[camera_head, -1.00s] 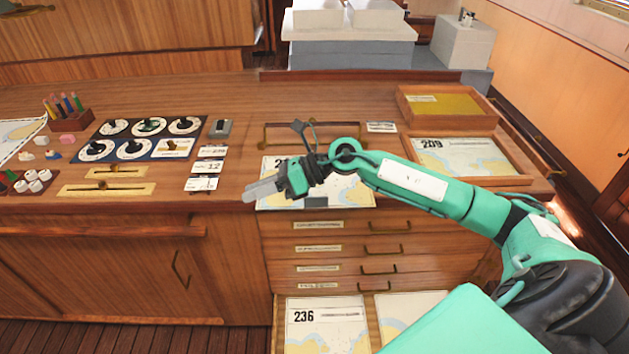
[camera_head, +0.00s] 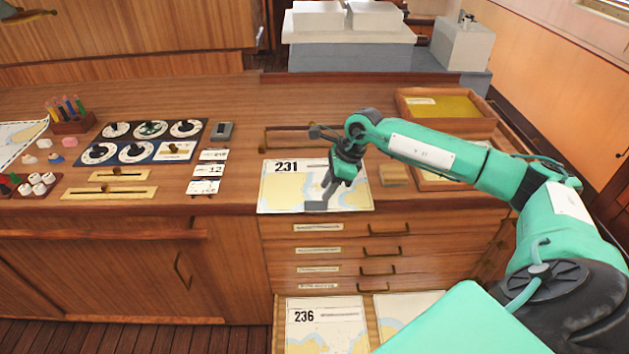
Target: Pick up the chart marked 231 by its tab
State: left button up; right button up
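The chart marked 231 (camera_head: 281,189) lies flat at the front edge of the wooden desk top, its number facing me. A small grey tab (camera_head: 315,206) shows at the chart's front edge. My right gripper (camera_head: 325,191) is over the right half of the chart, pointing down and toward the tab. Its two dark fingers look apart, with nothing visible between them. The fingertips are close to the tab; I cannot tell whether they touch it. My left gripper is not in view.
An open drawer below holds the chart marked 236 (camera_head: 327,326) and another chart (camera_head: 405,306). A small wooden block (camera_head: 394,175) lies right of chart 231. A tray (camera_head: 446,106) stands at the back right. Dials (camera_head: 150,130) and cards (camera_head: 207,171) are to the left.

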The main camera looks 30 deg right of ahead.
aim_at(316, 202)
jog(key=shift+a+f, duration=0.25)
jog(key=shift+f, duration=0.2)
jog(key=shift+w+a+f+p, duration=0.15)
jog(key=shift+a+f+p, duration=0.1)
jog(key=shift+p, duration=0.2)
jog(key=a+f+p, duration=0.1)
jog(key=f+p, duration=0.1)
jog(key=shift+w+a+f, duration=0.3)
jog(key=shift+a+f, duration=0.05)
jog(key=shift+a, duration=0.05)
jog(key=shift+w+a+f, duration=0.1)
jog(key=shift+w+f, duration=0.05)
jog(key=shift+f, duration=0.5)
grip_shut()
